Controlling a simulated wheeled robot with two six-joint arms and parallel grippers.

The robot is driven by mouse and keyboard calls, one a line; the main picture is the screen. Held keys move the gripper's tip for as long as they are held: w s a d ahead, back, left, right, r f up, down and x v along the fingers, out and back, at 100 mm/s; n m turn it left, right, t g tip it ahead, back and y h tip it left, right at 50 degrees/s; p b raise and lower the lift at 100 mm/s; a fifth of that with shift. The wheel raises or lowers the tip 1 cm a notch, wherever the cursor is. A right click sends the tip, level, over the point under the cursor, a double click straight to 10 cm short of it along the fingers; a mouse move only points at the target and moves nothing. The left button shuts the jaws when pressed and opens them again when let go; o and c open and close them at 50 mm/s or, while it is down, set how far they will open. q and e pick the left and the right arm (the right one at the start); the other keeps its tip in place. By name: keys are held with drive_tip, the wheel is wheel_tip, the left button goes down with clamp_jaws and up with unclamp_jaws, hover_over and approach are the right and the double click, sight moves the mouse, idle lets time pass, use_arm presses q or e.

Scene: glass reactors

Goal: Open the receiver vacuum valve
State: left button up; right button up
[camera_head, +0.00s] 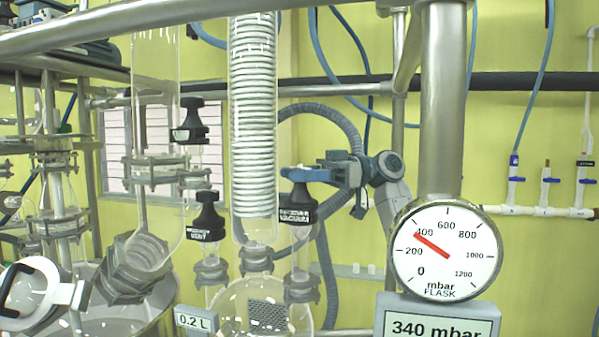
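The receiver vacuum valve (298,207) is a black knob with a white-lettered label, on a glass neck right of the coiled condenser. Its label is small, but the word vacuum seems readable. My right gripper (303,174) comes in from the right, with blue fingers at the top of this knob. The fingers overlap the knob's top in the picture; I cannot tell whether they touch it. They show nearly edge-on, so the gap between them is hidden. My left gripper is not in view.
A similar black vent valve (207,217) stands left of the condenser (253,115), with another black valve (190,122) above it. A round flask gauge (446,250) and a 340 mbar display (438,318) stand at the right. A 0.2 L display (195,321) is below. Steel rails cross above.

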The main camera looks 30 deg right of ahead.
drive_tip(key=shift+o, duration=1.4)
drive_tip(key=b+v, duration=0.1)
drive_tip(key=v, duration=0.7)
drive_tip(key=shift+b, duration=0.4)
